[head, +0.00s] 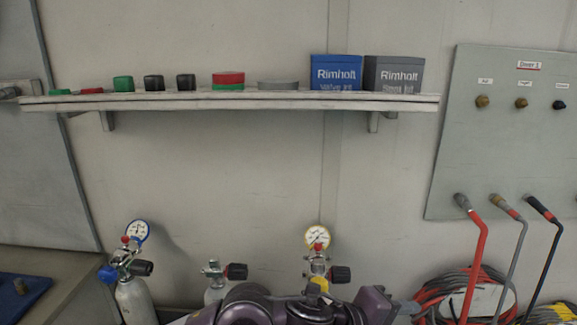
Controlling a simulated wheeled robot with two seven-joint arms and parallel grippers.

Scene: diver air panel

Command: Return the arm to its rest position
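My purple arm (265,308) shows at the bottom edge, in front of the gas cylinders. Its links run from the middle toward the right. No gripper fingers can be made out in the head view, and the rest of the arm is cut off by the lower edge.
A wall shelf (230,103) holds caps, discs, a blue box (336,72) and a grey box (392,74). Cylinders with a blue gauge (137,231) and a yellow gauge (318,237) stand below. A panel (465,150) and coiled hoses (475,290) are at right.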

